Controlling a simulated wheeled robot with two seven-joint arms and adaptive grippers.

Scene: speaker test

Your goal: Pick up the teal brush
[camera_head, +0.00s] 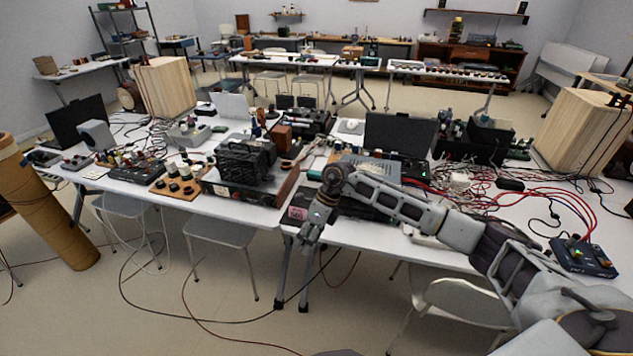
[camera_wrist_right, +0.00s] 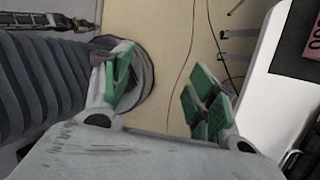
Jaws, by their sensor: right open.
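My right gripper (camera_head: 311,234) hangs in front of the near table edge, pointing down. In the right wrist view the gripper (camera_wrist_right: 162,88) is open, its green-padded fingers apart with only floor between them. I cannot make out a teal brush with certainty. A small pale teal item (camera_head: 314,175) lies on the table near the seam, behind and above the gripper, too small to identify. The wrist view shows no brush. My left gripper is not in view.
The crowded white table (camera_head: 232,208) holds cables and electronics. A silver box (camera_head: 367,168) stands behind my right forearm, a black device (camera_head: 247,161) to its left. A blue-black box (camera_head: 583,257) sits at right.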

